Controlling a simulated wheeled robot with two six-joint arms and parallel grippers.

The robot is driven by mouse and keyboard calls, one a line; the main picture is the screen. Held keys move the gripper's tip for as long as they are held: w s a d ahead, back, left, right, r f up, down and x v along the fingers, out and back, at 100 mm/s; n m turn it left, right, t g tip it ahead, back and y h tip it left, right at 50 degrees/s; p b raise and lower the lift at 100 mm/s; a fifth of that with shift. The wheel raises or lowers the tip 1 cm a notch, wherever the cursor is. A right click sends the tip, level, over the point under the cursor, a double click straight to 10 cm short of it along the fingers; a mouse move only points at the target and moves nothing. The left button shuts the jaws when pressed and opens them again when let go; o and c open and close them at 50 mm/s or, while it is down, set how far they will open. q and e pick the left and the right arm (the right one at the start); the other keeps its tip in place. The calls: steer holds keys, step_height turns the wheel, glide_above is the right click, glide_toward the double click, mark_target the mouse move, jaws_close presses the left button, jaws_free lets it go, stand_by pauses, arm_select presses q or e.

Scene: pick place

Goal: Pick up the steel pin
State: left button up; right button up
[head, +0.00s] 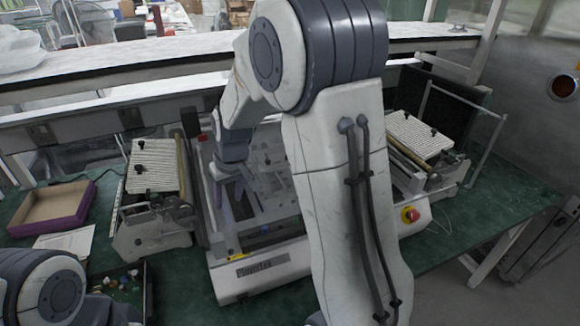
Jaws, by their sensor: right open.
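I cannot make out the steel pin in the head view; it may be too small or hidden behind my right arm. My right gripper (229,189) points down over the grey bed of the machine (258,268) in the middle of the bench. Its jaws are open, with no object visible between them. How high its tips are above the bed is hard to tell. Part of my left arm shows at the lower left, but its gripper is not visible.
A dark tray (149,290) with small coloured parts stands at lower left. An open purple-sided box (62,218) lies at the left on the green bench (455,242). Ribbed units flank the machine left (153,165) and right (418,135). A red button (410,215) sits at its right front.

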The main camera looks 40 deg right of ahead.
steer(key=w+d+f+m+p, duration=0.1)
steer(key=w+d+f, duration=0.1)
steer(key=d, duration=0.7)
steer(key=w+d+f+m+h+p, duration=0.1)
steer(key=w+d+f+m+p, duration=0.1)
steer(key=d, duration=0.7)
steer(key=w+d+f+m+h+p, duration=0.1)
steer(key=w+d+f, duration=0.1)
steer(key=d, duration=0.7)
steer(key=shift+f+m+t, duration=0.4)
steer(key=p+x, duration=0.3)
steer(key=x, duration=0.2)
steer(key=shift+d, duration=0.2)
steer(key=shift+w+f+h, duration=0.15)
steer(key=shift+f+h, duration=0.15)
steer(key=shift+f, duration=0.05)
arm_select(q)
step_height(320, 180, up, 8)
steer(key=shift+r, duration=0.15)
arm_select(e)
jaws_close()
